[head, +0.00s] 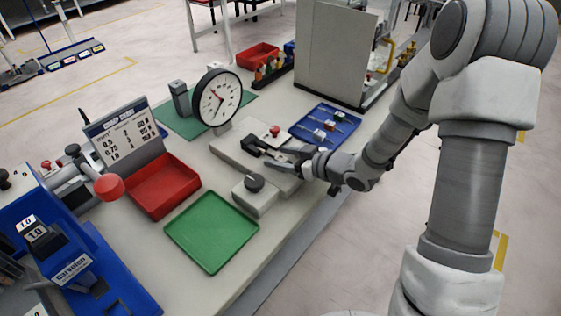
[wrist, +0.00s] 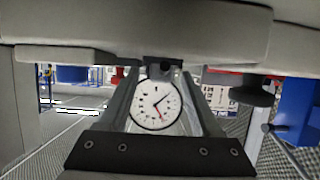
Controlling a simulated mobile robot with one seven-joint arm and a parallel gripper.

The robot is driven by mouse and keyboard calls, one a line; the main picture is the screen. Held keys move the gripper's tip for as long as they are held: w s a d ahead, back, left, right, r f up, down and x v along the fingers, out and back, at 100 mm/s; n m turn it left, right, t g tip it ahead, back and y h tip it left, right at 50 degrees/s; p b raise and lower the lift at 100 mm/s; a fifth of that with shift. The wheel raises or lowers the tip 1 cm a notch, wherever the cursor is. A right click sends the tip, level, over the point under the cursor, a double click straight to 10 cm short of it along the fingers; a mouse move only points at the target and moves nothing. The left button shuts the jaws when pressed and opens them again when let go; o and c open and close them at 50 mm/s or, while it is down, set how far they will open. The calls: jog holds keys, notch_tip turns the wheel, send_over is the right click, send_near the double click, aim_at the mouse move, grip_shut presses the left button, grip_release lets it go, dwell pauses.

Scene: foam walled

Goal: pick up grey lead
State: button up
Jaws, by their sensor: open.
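Several small leads with coloured ends lie in a blue tray (head: 345,117) at the right of the bench in the head view. They are too small there for me to tell surely which is the grey lead. My gripper (head: 272,155) is left of and nearer than this tray, low over a grey fixture block (head: 228,152), pointing left. In the wrist view my gripper (wrist: 160,85) is open, its two fingers apart with a white dial (wrist: 155,104) showing between them in the background. I see no lead between the fingers.
A black clamp with a red knob (head: 275,131) is close by my gripper. A box with a black knob (head: 255,184), an empty green tray (head: 212,231) and a red tray (head: 163,187) stand nearer. A grey cabinet (head: 333,50) rises behind the blue tray.

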grip_shut()
jog(key=shift+r, duration=0.15)
dwell(0.4)
